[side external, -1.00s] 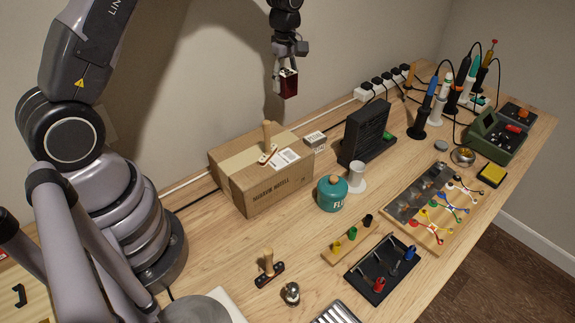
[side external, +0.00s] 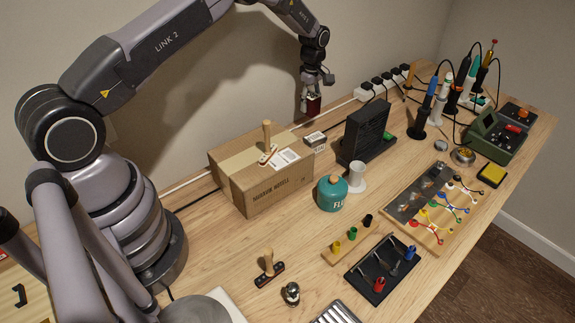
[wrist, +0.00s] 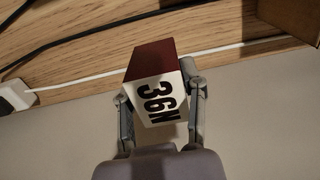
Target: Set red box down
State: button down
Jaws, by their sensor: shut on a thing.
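The red box (side external: 314,104) is held in my gripper (side external: 309,103) near the back wall, behind and above the small grey box in the side view. I cannot tell exactly how far the box is above the table.
A cardboard box (side external: 262,182) with a wooden-handled tool on top stands left of centre. A small grey box (side external: 315,141), a black panel unit (side external: 365,135) and a power strip (side external: 371,90) are nearby. A white cable (wrist: 85,78) runs along the table's back.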

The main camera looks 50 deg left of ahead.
aim_at(315, 126)
jog(key=w+f, duration=0.2)
jog(key=f, duration=0.1)
jog(key=shift+w+a+f, duration=0.15)
jog(key=shift+w+a, duration=0.05)
jog(key=shift+w, duration=0.2)
jog(key=shift+f, duration=1.5)
jog(key=shift+f, duration=0.15)
jog(key=c, duration=0.6)
grip_release()
